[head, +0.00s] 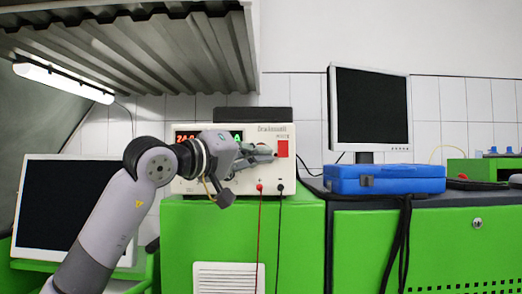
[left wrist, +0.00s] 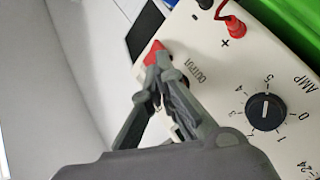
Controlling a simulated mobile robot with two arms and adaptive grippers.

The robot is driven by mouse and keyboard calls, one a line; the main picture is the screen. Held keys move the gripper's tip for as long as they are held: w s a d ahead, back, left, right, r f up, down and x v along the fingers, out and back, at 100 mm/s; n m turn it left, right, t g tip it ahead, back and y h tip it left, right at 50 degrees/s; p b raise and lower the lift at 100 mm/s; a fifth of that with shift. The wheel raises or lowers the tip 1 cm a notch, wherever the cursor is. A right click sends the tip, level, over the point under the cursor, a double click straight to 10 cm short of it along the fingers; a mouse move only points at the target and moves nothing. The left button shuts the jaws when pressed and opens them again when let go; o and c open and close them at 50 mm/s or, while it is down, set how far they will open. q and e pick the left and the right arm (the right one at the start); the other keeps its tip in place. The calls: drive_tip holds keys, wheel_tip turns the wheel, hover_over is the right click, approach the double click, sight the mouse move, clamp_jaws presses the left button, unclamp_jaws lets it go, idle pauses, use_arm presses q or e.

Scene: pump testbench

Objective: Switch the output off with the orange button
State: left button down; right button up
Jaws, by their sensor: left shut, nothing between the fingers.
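The orange button looks red-orange and sits at the right of the front face of a cream power supply (head: 225,188). It shows as an upright rectangle (head: 283,149) in the head view. In the left wrist view it is beside the OUTPUT label, its lower part hidden by my fingertips (left wrist: 155,48). My left gripper (head: 272,153) is shut and empty, its tips at the button's left edge in the head view. I cannot tell whether they touch it. Red digits and part of a green display are lit; my gripper hides part of the panel. My right gripper is out of view.
Red (head: 260,187) and black (head: 280,189) leads plug in below the button. An AMP knob (left wrist: 265,112) is near my fingers. The supply stands on a green cabinet (head: 190,240). A blue case (head: 385,179) and a monitor (head: 372,110) stand to the right.

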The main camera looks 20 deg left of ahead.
use_arm(q)
drive_tip(key=shift+s+d, duration=0.15)
drive_tip(key=shift+s, duration=0.5)
drive_tip(key=s, duration=0.2)
drive_tip(key=s+d+b, duration=0.1)
drive_tip(key=s+b, duration=0.1)
drive_tip(key=s, duration=0.1)
drive_tip(key=shift+s+d, duration=0.3)
drive_tip(key=shift+s, duration=0.05)
